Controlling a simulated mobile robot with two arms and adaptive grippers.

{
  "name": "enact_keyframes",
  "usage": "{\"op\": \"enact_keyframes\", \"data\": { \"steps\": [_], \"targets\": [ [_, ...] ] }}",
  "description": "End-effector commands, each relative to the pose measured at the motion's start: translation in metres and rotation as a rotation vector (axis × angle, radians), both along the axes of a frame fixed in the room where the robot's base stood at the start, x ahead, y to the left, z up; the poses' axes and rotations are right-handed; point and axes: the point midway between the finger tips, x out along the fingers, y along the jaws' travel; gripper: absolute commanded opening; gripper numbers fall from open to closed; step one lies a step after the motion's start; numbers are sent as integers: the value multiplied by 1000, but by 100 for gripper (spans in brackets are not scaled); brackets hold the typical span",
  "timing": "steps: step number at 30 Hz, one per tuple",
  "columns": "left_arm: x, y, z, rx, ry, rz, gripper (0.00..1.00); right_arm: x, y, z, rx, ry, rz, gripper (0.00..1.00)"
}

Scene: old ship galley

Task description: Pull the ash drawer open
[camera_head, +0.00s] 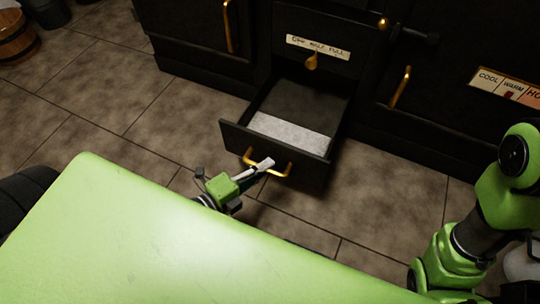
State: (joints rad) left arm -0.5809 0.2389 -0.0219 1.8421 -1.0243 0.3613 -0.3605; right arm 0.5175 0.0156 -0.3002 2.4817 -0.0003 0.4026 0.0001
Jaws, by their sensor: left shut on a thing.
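The ash drawer (232,138) is a black box pulled well out from the black stove, with a pale grey layer of ash (292,132) inside. A brass bar handle (285,172) is on its front. My left gripper (262,165) is at the handle and is shut on it. Part of the handle is hidden behind the gripper. My right arm (470,225) is at the right edge, and its gripper is out of the picture.
The black stove (355,70) has a label plate above the drawer, brass handles on both sides and a cool-to-hot gauge (507,88) at right. A wooden bucket (15,38) stands far left. Tiled floor (100,100) is clear left of the drawer.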

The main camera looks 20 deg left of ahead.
Motion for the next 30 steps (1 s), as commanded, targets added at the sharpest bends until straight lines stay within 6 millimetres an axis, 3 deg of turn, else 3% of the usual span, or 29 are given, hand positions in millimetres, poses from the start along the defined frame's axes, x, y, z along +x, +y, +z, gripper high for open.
{"op": "enact_keyframes", "data": {
  "steps": [13,14,15,25,30],
  "targets": [
    [-5,-1,0,-2,0,-2,0,-1,0,1,0,-3,0,0],
    [-5,-1,0,-1,0,-2,18,-1,0,1,0,-4,0,0],
    [-4,-1,0,-1,0,-2,28,-1,0,1,0,-4,0,0],
    [-5,0,0,-1,0,-1,28,-4,0,1,-4,-12,-3,0],
    [-18,6,1,0,3,0,28,-3,0,1,-2,-9,-2,0]
  ]
}}
